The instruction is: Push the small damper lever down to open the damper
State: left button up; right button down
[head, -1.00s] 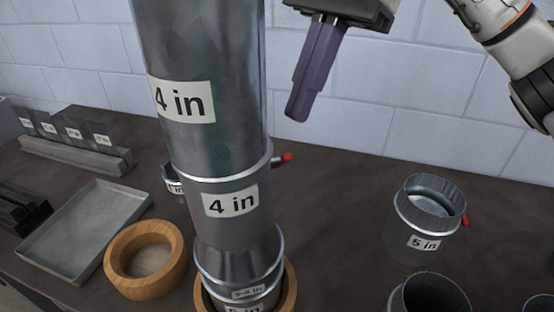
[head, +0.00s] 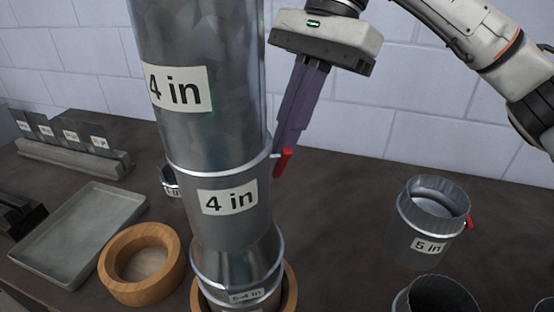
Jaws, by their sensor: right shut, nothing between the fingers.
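A tall metal duct stack stands left of centre, with a 4 in damper section (head: 227,220) below a longer 4 in pipe (head: 205,50). The small damper lever (head: 283,163) has a red handle and sticks out from the right side of the stack near the seam, now steeply angled. My right gripper (head: 287,168) comes down from the upper right with its purple fingers shut and empty. Its fingertips are right beside the red handle, partly behind it in the picture; whether they touch is hard to tell. My left gripper is out of view.
A wooden ring (head: 111,262) and a grey tray (head: 75,232) lie to the left. A 5 in collar (head: 425,238) with a red lever stands at the right. The table (head: 345,215) between stack and collar is clear. A white block wall (head: 415,110) is behind.

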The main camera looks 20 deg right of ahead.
notch_tip(320, 180, down, 4)
jog(key=b, duration=0.3)
jog(key=shift+f, duration=0.25)
jog(key=d, duration=0.1)
jog(key=w+d+r+p, duration=0.1)
jog(key=shift+w+d, duration=0.15)
jog(key=shift+d, duration=0.25)
